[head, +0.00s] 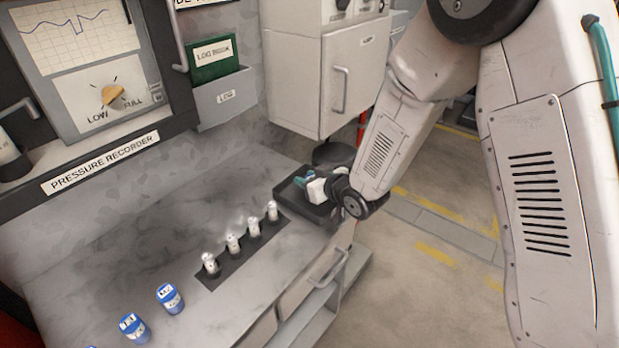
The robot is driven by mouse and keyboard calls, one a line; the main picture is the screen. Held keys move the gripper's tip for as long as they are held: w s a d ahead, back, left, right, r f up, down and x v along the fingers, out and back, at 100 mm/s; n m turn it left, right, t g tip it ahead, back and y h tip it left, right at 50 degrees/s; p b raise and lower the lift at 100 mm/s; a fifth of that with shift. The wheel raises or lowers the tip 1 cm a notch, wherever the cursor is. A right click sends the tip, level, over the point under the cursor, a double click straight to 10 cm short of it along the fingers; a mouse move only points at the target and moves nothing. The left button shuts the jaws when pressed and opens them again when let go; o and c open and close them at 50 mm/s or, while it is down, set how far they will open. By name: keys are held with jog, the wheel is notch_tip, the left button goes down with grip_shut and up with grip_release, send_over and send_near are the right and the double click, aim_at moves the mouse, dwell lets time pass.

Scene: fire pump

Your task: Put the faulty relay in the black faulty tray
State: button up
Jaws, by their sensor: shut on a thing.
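My gripper (303,187) is at the far right end of the bench, over the black tray (318,211). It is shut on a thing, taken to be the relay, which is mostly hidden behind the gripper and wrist. I cannot tell whether the held thing touches the tray floor. Several pale, silvery relays stand upright in a row on a dark strip, among them a near one (210,264) and a far one (272,211). The tray's inside is partly covered by my gripper.
Blue cylinders (170,298) stand at the front left of the grey bench (120,262). A white cabinet (325,85) and a pressure recorder (80,50) rise behind the bench. A dark round thing (334,155) is just behind the tray. Open floor lies to the right.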

jog(key=shift+f, duration=0.2)
jog(key=o, duration=1)
jog(key=shift+d, duration=0.1)
jog(key=shift+r, duration=0.15)
jog(key=shift+s+d+r, duration=0.2)
jog(key=shift+s, duration=0.05)
jog(key=v, duration=1.1)
jog(key=shift+s+r, duration=0.1)
jog(key=shift+s, duration=0.05)
jog(key=shift+d, duration=0.1)
